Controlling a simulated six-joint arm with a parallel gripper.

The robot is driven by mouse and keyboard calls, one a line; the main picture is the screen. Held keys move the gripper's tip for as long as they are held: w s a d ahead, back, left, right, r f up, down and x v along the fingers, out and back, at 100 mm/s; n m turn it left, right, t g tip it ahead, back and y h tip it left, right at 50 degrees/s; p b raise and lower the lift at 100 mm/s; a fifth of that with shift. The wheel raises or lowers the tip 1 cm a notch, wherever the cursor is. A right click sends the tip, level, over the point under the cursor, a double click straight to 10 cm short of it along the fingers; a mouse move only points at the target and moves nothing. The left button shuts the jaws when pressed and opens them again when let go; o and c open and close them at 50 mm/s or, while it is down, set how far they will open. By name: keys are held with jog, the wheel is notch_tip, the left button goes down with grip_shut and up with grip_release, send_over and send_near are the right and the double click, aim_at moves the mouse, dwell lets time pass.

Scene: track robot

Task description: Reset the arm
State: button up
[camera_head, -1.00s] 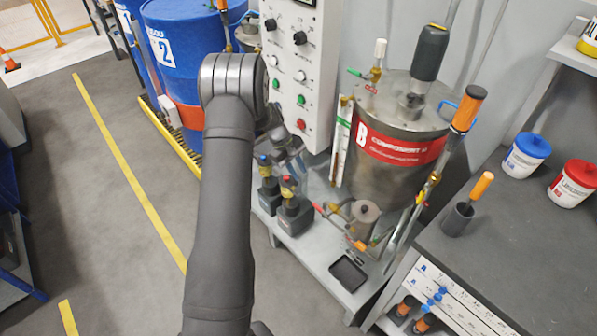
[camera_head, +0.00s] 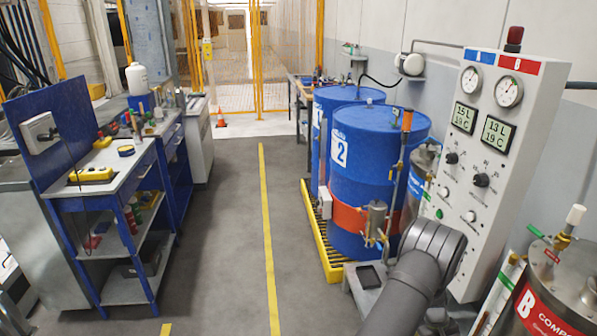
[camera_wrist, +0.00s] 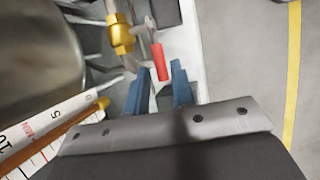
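My arm (camera_head: 405,290) rises from the bottom edge of the head view, right of centre, with its grey joint in front of the lower part of the white control panel (camera_head: 490,180). My gripper is hidden in that view. In the wrist view, my gripper (camera_wrist: 162,79) shows two blue fingers standing apart. A red valve handle (camera_wrist: 158,62) shows in the gap between or just beyond them; contact cannot be made out. A brass fitting (camera_wrist: 120,35) is just left of the handle.
A steel tank (camera_head: 565,285) labelled B stands at the lower right. Blue drums (camera_head: 375,150) stand on a yellow grated pallet (camera_head: 322,238). A blue workbench cart (camera_head: 105,190) is at left. The floor around the yellow line (camera_head: 266,220) is clear.

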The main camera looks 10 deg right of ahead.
jog(key=shift+x, duration=1.45)
jog(key=v, duration=1.7)
jog(key=x, duration=1.6)
jog(key=shift+s+f, duration=0.1)
jog(key=shift+f, duration=0.05)
jog(key=shift+s+d+f, duration=0.1)
jog(key=shift+s+f, duration=0.1)
jog(key=shift+f, duration=0.1)
jog(key=r+t, duration=0.1)
jog(key=t, duration=0.1)
jog(key=r+t, duration=0.1)
jog(key=t, duration=0.1)
jog(key=shift+s+m+t, duration=0.3)
jog(key=shift+s, duration=0.1)
jog(key=a+r, duration=0.3)
jog(key=r, duration=1.4)
jog(key=shift+w, duration=0.2)
jog(key=shift+a, duration=0.1)
